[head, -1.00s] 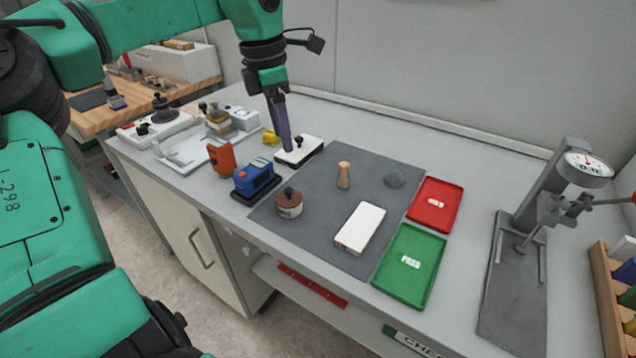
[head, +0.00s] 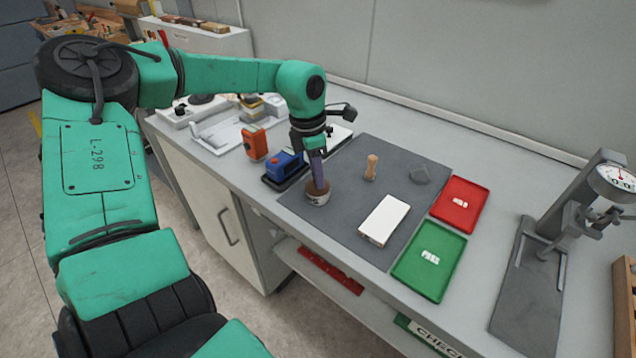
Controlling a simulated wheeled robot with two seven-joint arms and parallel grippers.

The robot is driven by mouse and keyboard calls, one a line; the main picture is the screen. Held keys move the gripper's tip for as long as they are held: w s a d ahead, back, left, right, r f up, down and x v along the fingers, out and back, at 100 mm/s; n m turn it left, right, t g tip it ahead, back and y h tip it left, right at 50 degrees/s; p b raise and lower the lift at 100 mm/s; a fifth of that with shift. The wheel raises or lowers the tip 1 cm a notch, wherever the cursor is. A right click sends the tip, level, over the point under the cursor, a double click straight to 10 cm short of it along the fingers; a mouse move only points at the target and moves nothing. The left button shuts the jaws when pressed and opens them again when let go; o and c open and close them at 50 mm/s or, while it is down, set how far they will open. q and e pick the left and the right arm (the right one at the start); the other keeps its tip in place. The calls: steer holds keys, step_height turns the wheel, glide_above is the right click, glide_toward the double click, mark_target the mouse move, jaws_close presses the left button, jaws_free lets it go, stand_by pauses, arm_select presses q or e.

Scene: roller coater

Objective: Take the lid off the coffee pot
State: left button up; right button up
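The small round pot (head: 317,199) stands on the dark grey mat (head: 345,235), near its front left edge. Its side is pale with a mark on it. The brown lid (head: 312,190) is on its top. My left gripper (head: 318,180) points straight down over the lid, with its purple-grey fingers at the lid's middle. The lid's knob is hidden behind the fingers. The fingers are seen edge-on, so whether they are open or shut on the knob does not show. My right gripper is out of view.
A blue device (head: 287,162) and an orange device (head: 255,142) stand left of the pot. A wooden peg (head: 371,167) and a white block (head: 383,220) are on the mat. Green (head: 430,285) and red trays (head: 474,204) and a gauge stand (head: 530,262) are to the right.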

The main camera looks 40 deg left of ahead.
arm_select(q)
jaws_close()
steer(key=shift+r, duration=0.15)
